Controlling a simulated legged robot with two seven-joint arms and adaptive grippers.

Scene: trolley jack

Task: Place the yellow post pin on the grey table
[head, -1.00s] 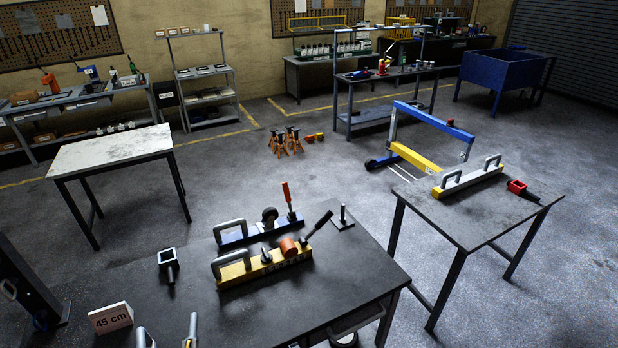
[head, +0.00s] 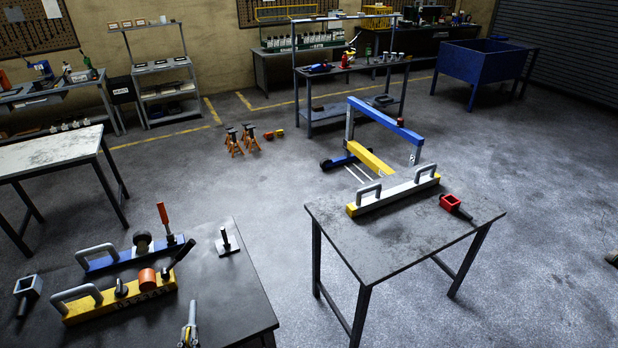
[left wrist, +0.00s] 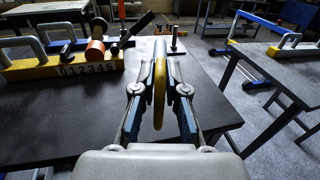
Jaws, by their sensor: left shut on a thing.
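My left gripper (head: 190,328) shows at the bottom of the head view, over the near edge of the black table. In the left wrist view its two fingers (left wrist: 160,62) are closed on a slim yellow piece, which I take to be the yellow post pin (left wrist: 159,100). The grey table (head: 415,240) stands on the right, across a floor gap from the black table. My right gripper is not in view.
The grey table holds a grey-and-yellow bar with two handles (head: 395,192) and a red-and-black tool (head: 455,205); its near part is bare. The black table (head: 225,290) carries blue and yellow handled bars and a small upright post (head: 227,240). A blue-and-yellow frame (head: 372,155) stands behind.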

